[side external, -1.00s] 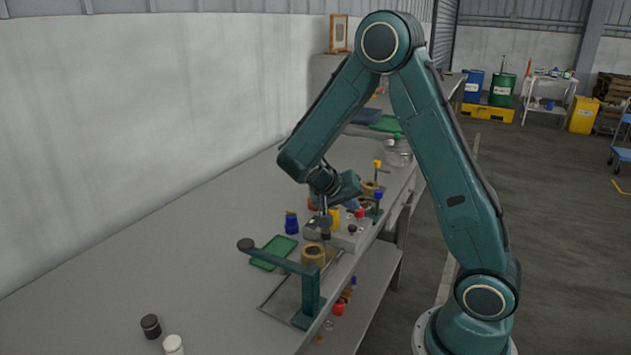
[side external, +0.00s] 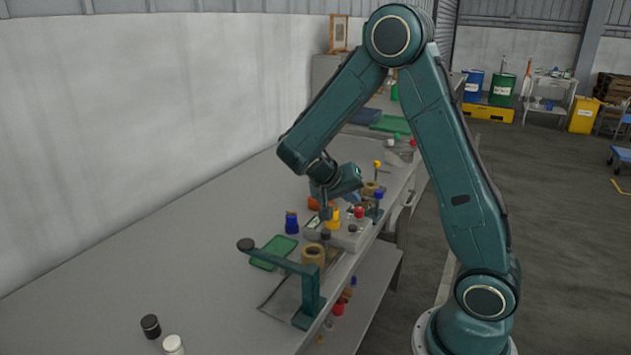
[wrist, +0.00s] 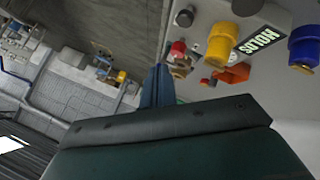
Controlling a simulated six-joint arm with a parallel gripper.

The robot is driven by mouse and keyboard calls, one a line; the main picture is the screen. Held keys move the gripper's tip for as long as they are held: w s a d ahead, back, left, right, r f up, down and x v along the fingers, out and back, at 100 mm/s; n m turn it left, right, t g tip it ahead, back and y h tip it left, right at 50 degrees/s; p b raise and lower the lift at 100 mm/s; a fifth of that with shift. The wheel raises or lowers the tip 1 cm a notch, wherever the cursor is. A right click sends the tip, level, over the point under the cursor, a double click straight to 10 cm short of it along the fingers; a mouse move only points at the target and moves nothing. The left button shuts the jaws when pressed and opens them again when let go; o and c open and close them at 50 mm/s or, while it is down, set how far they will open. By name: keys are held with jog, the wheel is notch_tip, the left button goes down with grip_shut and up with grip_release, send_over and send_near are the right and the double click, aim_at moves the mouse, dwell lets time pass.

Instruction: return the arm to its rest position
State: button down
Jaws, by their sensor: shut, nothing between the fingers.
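My gripper (wrist: 157,88) shows in the wrist view as two blue-grey fingers closed together with nothing between them. In the side view, the gripper end of my arm hangs low over the bench, above a grey box (side external: 338,236) carrying yellow and red knobs. The arm is bent, with its elbow high and the forearm sloping down to the left. The fingertips are hard to make out in the side view. In the wrist view, a yellow knob (wrist: 220,45), a red knob (wrist: 178,48) and a label (wrist: 262,40) lie beyond the fingers.
A blue bottle (side external: 291,223), a green tray (side external: 274,252) and a tan ring (side external: 313,255) are near the box. A dark green stand with a horizontal arm (side external: 308,290) rises at the bench's front edge. The bench's left part is mostly clear.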

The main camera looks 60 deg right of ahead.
jog(key=shift+a+r, duration=0.1)
jog(key=s+a+r+n+t+y, duration=0.4)
jog(key=s+a+r+n, duration=0.2)
jog(key=a, duration=0.4)
jog(key=s+a+r+n+t+y, duration=0.4)
jog(key=s+a+r+n, duration=0.2)
jog(key=a, duration=0.5)
jog(key=shift+s+r+n+y, duration=0.15)
jog(key=shift+s+n+y, duration=0.15)
jog(key=shift+s+y, duration=0.1)
